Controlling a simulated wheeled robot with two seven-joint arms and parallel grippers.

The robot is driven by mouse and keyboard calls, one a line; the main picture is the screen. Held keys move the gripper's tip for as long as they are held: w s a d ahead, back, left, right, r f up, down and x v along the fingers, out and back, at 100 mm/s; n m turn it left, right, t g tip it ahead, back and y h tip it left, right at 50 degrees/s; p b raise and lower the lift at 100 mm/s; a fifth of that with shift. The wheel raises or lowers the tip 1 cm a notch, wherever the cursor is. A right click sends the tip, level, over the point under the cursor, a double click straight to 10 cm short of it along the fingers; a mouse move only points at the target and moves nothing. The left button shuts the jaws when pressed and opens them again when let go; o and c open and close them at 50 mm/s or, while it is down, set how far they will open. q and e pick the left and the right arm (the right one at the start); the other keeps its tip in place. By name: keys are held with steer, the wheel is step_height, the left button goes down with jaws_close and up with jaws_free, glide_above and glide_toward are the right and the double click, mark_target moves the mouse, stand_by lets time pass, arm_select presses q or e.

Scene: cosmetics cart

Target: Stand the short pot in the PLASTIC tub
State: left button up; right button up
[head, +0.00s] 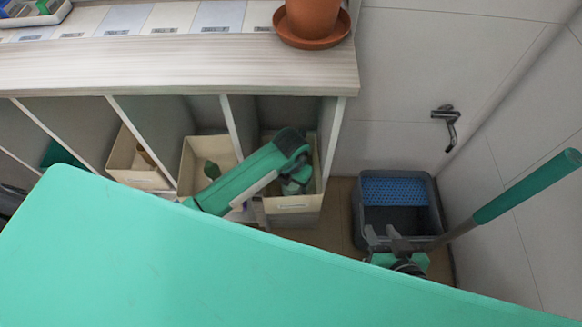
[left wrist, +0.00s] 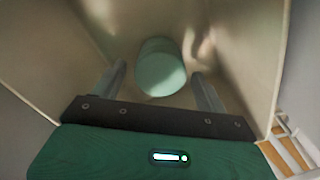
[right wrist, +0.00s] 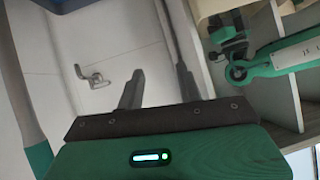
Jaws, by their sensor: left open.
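A pale green round pot (left wrist: 160,68), which looks like the short pot, is inside a cream bin (left wrist: 240,40). My left gripper (left wrist: 160,85) is open, with a finger on each side of the pot and gaps showing; contact cannot be told. In the head view my left gripper (head: 296,186) reaches down into the rightmost cream bin (head: 292,205), and its fingertips are hidden. The bin labels are too small to read, so I cannot tell which tub is PLASTIC. My right gripper (head: 388,238) is open and empty in front of the grey tub (head: 430,218); it also shows in the right wrist view (right wrist: 160,85).
Shelf dividers flank the bins. A terracotta pot (head: 312,18) stands on the shelf top. A blue perforated insert (head: 398,190) lies in the grey tub. A tap (head: 446,125) juts from the wall.

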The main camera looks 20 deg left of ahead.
arm_select(q)
step_height(320, 180, up, 8)
steer(key=shift+w+r+p, duration=0.1)
steer(key=shift+p, duration=0.7)
steer(key=shift+r, duration=0.6)
arm_select(e)
steer(key=d+g, duration=0.1)
steer(key=s+d+g+h, duration=0.1)
steer(key=d, duration=0.2)
steer(key=shift+s+g+h, duration=0.3)
steer(key=shift+s+g, duration=0.1)
